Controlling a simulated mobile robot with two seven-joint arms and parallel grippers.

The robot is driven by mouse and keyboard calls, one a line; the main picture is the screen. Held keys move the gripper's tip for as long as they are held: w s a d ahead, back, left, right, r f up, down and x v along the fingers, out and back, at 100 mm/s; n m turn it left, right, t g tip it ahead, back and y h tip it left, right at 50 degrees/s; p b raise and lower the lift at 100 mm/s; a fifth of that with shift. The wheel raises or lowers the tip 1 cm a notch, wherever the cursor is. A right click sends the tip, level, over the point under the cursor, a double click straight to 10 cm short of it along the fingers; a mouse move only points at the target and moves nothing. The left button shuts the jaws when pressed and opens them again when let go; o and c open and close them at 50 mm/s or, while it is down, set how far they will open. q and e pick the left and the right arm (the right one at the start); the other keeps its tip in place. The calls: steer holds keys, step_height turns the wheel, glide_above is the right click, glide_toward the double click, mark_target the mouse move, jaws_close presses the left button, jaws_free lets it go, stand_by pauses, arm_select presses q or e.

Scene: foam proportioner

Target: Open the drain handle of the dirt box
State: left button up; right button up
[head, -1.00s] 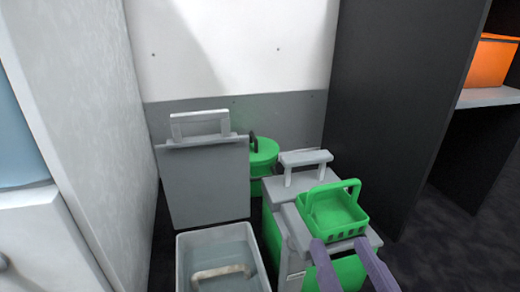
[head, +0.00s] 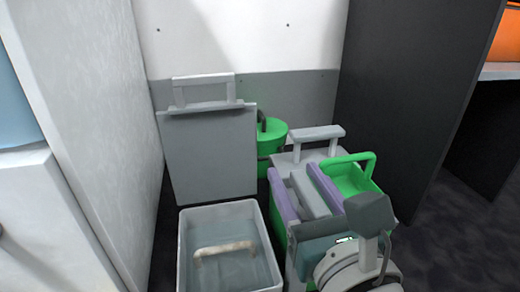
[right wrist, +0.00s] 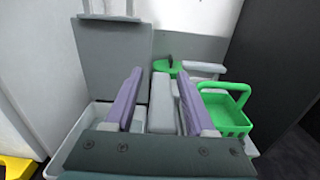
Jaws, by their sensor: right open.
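A grey and green box-shaped unit stands right of centre in the head view, with a light grey handle (head: 318,134) at its back and a green basket (head: 352,178) on its right. My right gripper (head: 293,170) is open, its two purple fingers over the front of this unit. A pale grey bar (head: 308,192) shows between the fingers; it also shows in the right wrist view (right wrist: 162,102), and the jaws are not closed on it. I cannot tell whether this bar is the drain handle. An open grey tub (head: 186,262) holds bluish liquid and a beige handle (head: 224,248). My left gripper is not in view.
A grey panel (head: 210,155) with a top handle stands upright behind the tub. A green canister (head: 270,136) stands at the back. A white cabinet side (head: 105,130) and a dark panel (head: 415,100) bound the space. Something yellow (right wrist: 14,168) shows in the right wrist view.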

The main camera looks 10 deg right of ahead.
steer(key=shift+s+d, duration=0.15)
steer(key=shift+s, duration=0.1)
steer(key=shift+w+a+r, duration=0.2)
steer(key=shift+w, duration=0.3)
steer(key=c, duration=0.4)
steer(key=shift+s+d, duration=0.1)
jaws_close()
